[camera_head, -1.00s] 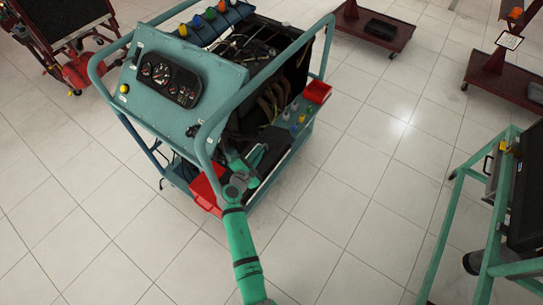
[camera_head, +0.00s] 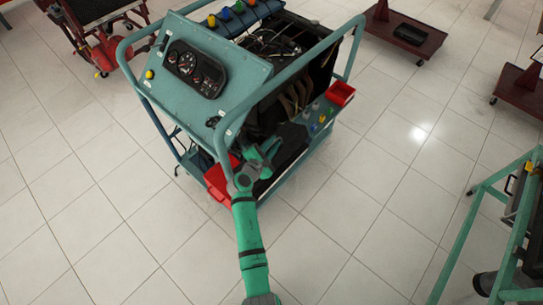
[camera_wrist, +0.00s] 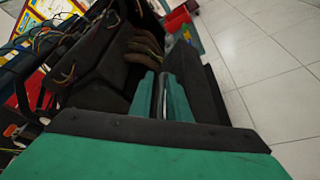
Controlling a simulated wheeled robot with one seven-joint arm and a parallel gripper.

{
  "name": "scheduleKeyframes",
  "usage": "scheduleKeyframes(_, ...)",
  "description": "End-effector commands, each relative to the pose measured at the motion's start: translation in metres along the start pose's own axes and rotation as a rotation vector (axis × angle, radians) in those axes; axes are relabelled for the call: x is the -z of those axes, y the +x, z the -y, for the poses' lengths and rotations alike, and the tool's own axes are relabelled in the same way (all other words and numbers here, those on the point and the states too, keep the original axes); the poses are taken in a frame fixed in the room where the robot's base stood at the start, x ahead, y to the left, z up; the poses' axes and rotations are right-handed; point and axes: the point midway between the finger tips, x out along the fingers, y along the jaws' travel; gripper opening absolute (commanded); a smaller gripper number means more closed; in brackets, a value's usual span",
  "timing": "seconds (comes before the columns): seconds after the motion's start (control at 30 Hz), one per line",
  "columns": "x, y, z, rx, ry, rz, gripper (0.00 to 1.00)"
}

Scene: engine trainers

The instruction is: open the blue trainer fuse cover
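The blue trainer, a teal-blue frame with a sloped gauge panel (camera_head: 185,75), stands in the upper middle of the head view. My gripper (camera_head: 266,152) reaches into its open right side, above the lower shelf. In the wrist view my gripper's two teal fingers (camera_wrist: 160,95) point into the dark interior with a narrow gap between them. A grey strip shows in that gap; I cannot tell if it is held. A dark upright panel (camera_wrist: 190,80) is just right of the fingers. I cannot make out the fuse cover for certain in either view.
A red bin (camera_head: 217,182) sits low on the trainer near my arm, and another red bin (camera_head: 341,93) is at its far right corner, beside small bottles (camera_head: 318,118). Brown-hued hoses (camera_wrist: 145,48) lie ahead of the fingers. Another teal frame (camera_head: 470,220) stands right; tiled floor between is clear.

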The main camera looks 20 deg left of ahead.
Motion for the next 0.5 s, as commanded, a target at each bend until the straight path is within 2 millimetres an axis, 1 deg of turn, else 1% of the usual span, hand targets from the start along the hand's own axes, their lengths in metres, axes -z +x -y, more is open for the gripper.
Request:
scheduleKeyframes(0.03,-0.008,-0.004,-0.007,-0.004,0.003,0.002,0.15)
scheduleKeyframes(0.17,-0.021,-0.023,-0.009,-0.002,0.003,0.001,0.15)
scheduleKeyframes(0.43,-0.052,-0.065,-0.021,-0.005,0.002,-0.001,0.15)
scheduleKeyframes(0.5,-0.056,-0.080,-0.017,-0.003,-0.001,-0.002,0.15)
